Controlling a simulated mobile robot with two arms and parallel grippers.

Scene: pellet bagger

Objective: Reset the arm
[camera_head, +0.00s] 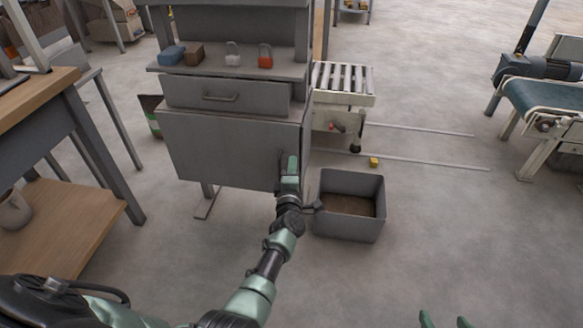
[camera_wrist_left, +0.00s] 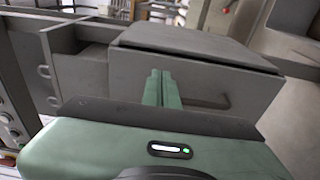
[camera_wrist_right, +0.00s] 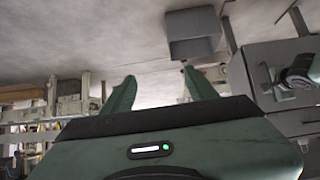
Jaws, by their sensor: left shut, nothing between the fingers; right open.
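My left arm reaches forward from the bottom left in the head view. Its gripper (camera_head: 292,162) is in front of the lower right part of the grey cabinet (camera_head: 225,148), left of the open bin. In the left wrist view its two green fingers (camera_wrist_left: 162,88) are together with nothing between them, in front of a grey panel with a bar handle (camera_wrist_left: 208,102). I cannot tell whether they touch the cabinet. My right gripper (camera_head: 445,321) shows only as green fingertips at the bottom edge of the head view. In the right wrist view its fingers (camera_wrist_right: 161,84) are apart and empty.
A grey bin (camera_head: 344,226) with brown contents stands on the floor beside the cabinet. A shelf above the drawer (camera_head: 232,94) holds padlocks and small blocks. A roller stand (camera_head: 343,80) is behind, a workbench (camera_head: 70,160) left, a conveyor (camera_head: 545,95) right.

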